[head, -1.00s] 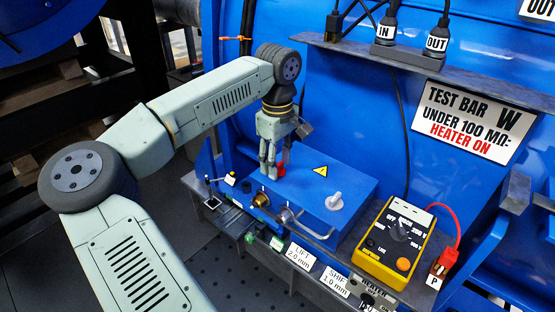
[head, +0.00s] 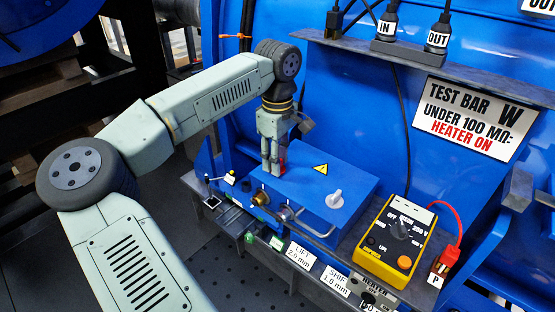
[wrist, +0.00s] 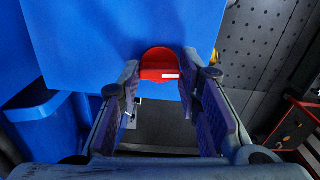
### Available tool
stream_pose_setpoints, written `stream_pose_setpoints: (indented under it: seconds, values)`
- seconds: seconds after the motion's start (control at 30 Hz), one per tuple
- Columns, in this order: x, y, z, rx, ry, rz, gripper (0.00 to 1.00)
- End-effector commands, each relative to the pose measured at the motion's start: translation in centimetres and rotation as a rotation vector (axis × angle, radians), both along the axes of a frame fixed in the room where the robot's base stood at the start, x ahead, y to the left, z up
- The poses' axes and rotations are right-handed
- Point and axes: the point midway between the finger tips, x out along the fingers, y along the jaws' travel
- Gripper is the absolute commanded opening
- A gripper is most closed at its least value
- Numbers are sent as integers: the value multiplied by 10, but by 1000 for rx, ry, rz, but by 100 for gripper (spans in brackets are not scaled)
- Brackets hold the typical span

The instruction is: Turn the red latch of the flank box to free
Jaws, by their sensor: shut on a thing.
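The flank box is the blue box (head: 335,180) with a yellow warning triangle and a grey knob (head: 334,199) on its lid. Its red latch (head: 283,159) is at the left part of the lid, partly hidden by my fingers in the head view. My gripper (head: 272,168) points down onto it. In the wrist view the latch (wrist: 160,60) is a rounded red piece with a short white mark, between my two fingertips (wrist: 160,72). The fingers are shut on it, one on each side. Its exact angle is hard to read.
A yellow meter (head: 388,242) with a red lead stands right of the box. Fittings and label plates (head: 303,255) line the bench's front edge. A shelf (head: 400,66) with plugs and a TEST BAR sign (head: 470,118) are above right.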

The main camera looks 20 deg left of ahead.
Motion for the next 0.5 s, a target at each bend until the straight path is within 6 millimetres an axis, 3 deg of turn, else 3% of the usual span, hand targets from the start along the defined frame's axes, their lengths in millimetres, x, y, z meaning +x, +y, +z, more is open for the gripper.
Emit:
stream_pose_setpoints:
  seconds: [0.5]
  values:
    - [0, 0, -2, 1, 0, 458, 4]
